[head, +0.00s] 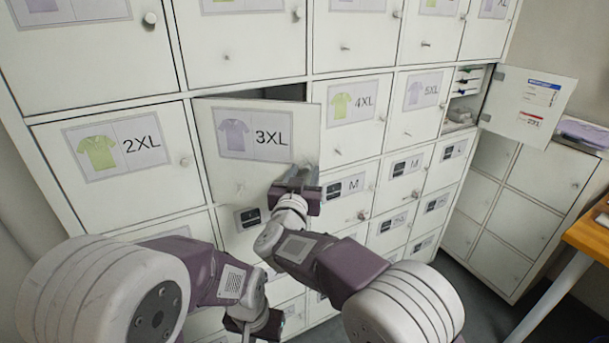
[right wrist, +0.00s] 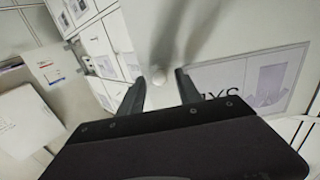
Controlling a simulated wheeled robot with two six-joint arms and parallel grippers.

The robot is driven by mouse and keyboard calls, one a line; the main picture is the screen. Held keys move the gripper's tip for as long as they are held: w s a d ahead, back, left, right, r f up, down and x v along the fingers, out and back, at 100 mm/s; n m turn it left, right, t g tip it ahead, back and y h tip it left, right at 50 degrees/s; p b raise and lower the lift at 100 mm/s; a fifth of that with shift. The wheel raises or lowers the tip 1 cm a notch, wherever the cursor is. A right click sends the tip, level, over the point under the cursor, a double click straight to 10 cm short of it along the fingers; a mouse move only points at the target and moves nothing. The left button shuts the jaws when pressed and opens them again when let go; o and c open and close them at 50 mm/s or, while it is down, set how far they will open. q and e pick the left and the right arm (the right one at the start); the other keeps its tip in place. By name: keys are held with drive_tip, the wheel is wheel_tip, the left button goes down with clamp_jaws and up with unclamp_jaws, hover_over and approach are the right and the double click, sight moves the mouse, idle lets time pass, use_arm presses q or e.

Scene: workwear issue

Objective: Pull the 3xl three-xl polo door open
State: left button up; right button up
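The 3XL door (head: 255,165), white with a purple polo label, stands ajar, its right edge swung out from the locker front. A dark gap shows above it. In the head view my right gripper (head: 300,180) is at the door's lower right edge and hides the knob. My left gripper (head: 262,325) is low at the bottom edge, away from the door; its fingers are unclear.
The closed 2XL door (head: 115,185) is to the left and the closed 4XL door (head: 350,140) to the right. Farther right, another door (head: 528,105) stands wide open. A wooden table (head: 590,240) is at the right edge. Smaller labelled doors lie below.

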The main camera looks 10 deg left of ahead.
sight(309, 150)
drive_tip(key=shift+f, duration=0.1)
drive_tip(key=r, duration=0.4)
drive_tip(key=shift+d+r, duration=0.2)
drive_tip(key=shift+r, duration=0.1)
drive_tip(key=s+d+r, duration=0.1)
drive_tip(key=d+r, duration=0.2)
drive_tip(key=d, duration=0.2)
drive_tip(key=s+d+r+b, duration=0.1)
drive_tip(key=s+d+r, duration=0.1)
drive_tip(key=d, duration=0.4)
drive_tip(key=shift+s+r, duration=0.2)
drive_tip(key=shift+r, duration=0.55)
drive_tip(key=shift+a, duration=0.1)
